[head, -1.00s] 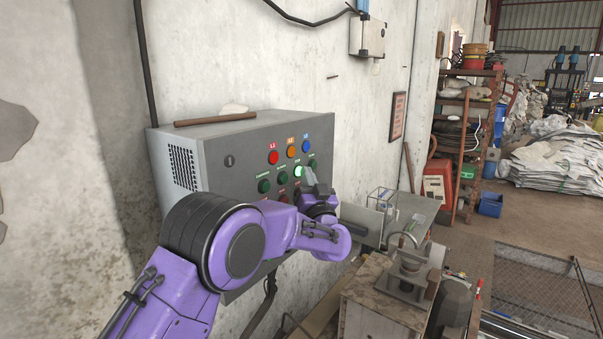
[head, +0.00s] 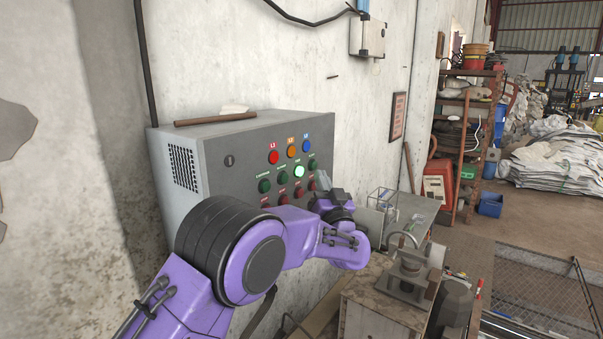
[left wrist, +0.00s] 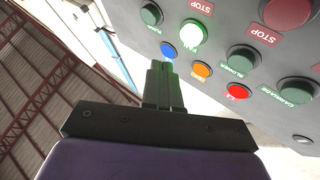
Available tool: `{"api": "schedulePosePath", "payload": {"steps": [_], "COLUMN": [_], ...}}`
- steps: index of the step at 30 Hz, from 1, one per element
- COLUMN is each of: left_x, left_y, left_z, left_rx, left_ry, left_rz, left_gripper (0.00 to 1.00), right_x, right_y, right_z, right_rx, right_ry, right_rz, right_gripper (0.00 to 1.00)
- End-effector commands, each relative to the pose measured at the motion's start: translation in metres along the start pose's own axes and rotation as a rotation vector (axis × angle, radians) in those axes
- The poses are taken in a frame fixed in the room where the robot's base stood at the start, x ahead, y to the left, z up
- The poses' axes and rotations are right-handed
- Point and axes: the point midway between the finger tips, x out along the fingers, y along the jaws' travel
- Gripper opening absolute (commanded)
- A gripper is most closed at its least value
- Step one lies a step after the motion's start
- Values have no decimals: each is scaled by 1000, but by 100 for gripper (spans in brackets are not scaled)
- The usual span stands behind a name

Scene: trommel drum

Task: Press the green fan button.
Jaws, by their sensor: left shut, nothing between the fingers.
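The grey control box (head: 217,150) hangs on the wall with rows of round buttons. One green button, the fan button (head: 299,171), glows bright in the head view; its small label looks like "FAN". It also glows in the left wrist view (left wrist: 194,32). My left gripper (head: 323,181) is shut and empty, just right of the lit button and apart from it. In the left wrist view the closed fingertips (left wrist: 162,66) point toward the panel below the blue lamp, clear of the buttons.
Other green buttons (head: 264,186) sit in the same row, with red stop buttons below. Red (head: 273,157), orange (head: 291,152) and blue (head: 306,146) lamps sit above. Machinery (head: 395,290) stands close to the right of my arm.

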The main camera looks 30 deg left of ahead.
Motion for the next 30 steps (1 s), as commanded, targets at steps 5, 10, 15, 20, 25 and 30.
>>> {"api": "schedulePosePath", "payload": {"steps": [5, 10, 15, 20, 25, 30], "left_x": [-12, -16, -16, -16, -16, -16], "left_y": [9, 12, 12, 12, 12, 12], "left_z": [-9, -12, -12, -12, -12, -12], "left_rx": [-1, 0, 0, -1, -1, -1], "left_ry": [1, 1, 1, 1, 1, 1], "left_rz": [2, 1, 1, 1, 1, 1], "left_gripper": [0, 0, 0, 0, 0, 0], "right_x": [0, 0, 0, 0, 0, 0], "right_y": [0, 0, 0, 0, 0, 0], "right_z": [0, 0, 0, 0, 0, 0], "right_rx": [0, 0, 0, 0, 0, 0], "right_ry": [0, 0, 0, 0, 0, 0], "right_rz": [0, 0, 0, 0, 0, 0], "right_gripper": [62, 62, 62, 62, 62, 62]}}
